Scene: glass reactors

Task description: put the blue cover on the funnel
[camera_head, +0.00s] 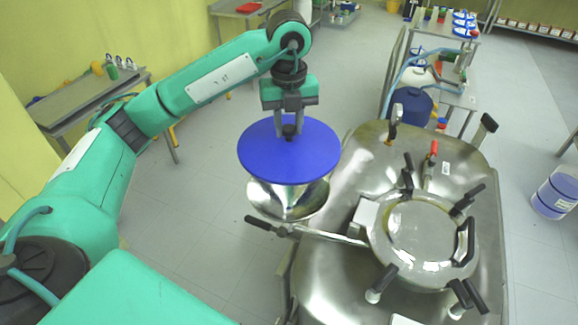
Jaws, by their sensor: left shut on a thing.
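The blue cover (262,162) is a flat round disc with a dark knob at its middle. My left gripper (289,128) points down from above and is shut on that knob. The shiny metal funnel (290,203) is directly below the cover, left of the reactor. My right gripper is not in view.
A steel reactor (330,270) with a round clamped lid (425,240) and black handles stands right of the funnel. A blue drum (410,108) is behind it, and a side table (85,100) is at the left. A blue-and-white bucket (556,192) stands at the far right. Open floor lies between them.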

